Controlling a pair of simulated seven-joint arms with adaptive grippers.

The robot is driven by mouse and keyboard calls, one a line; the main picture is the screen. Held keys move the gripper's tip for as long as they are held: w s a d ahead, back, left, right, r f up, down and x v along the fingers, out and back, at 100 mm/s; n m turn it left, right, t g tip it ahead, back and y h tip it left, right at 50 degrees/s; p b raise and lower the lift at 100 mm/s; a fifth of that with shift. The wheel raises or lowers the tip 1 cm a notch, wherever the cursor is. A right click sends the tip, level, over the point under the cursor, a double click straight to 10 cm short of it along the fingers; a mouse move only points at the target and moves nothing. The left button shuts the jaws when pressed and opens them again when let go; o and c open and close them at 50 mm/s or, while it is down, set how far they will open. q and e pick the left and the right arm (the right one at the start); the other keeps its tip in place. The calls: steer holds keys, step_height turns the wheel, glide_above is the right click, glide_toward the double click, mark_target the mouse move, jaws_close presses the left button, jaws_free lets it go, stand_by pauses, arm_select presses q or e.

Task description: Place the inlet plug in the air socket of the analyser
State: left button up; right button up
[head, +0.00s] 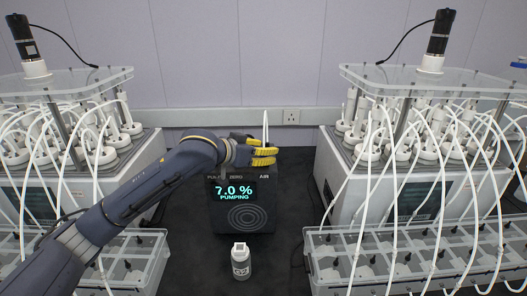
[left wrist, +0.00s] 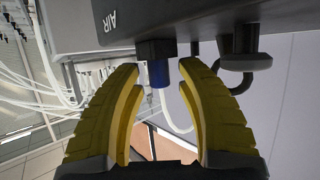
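The analyser (head: 240,208) stands on the dark bench, its screen reading 7.0 % PUMPING, with an AIR label at its top right. It also shows in the left wrist view (left wrist: 120,18). There, a dark and blue plug (left wrist: 158,72) sits against the analyser's edge beside the AIR label, in line with the air socket, which it hides. A white tube (left wrist: 172,115) trails from it; a white tube (head: 266,124) also stands up behind the analyser. My left gripper (left wrist: 159,68) is open, with its yellow fingers either side of the plug and gaps between. My right gripper is not in view.
A dark knob-like fitting (left wrist: 243,52) projects from the analyser beside the plug. Reactor units with white tubes stand left (head: 150,152) and right (head: 332,165). Clear racks (head: 322,247) flank a small white bottle (head: 241,262) in front. A wall socket (head: 291,116) is behind.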

arm_select(q)
steer(key=shift+r, duration=0.2)
steer(key=v, duration=1.2)
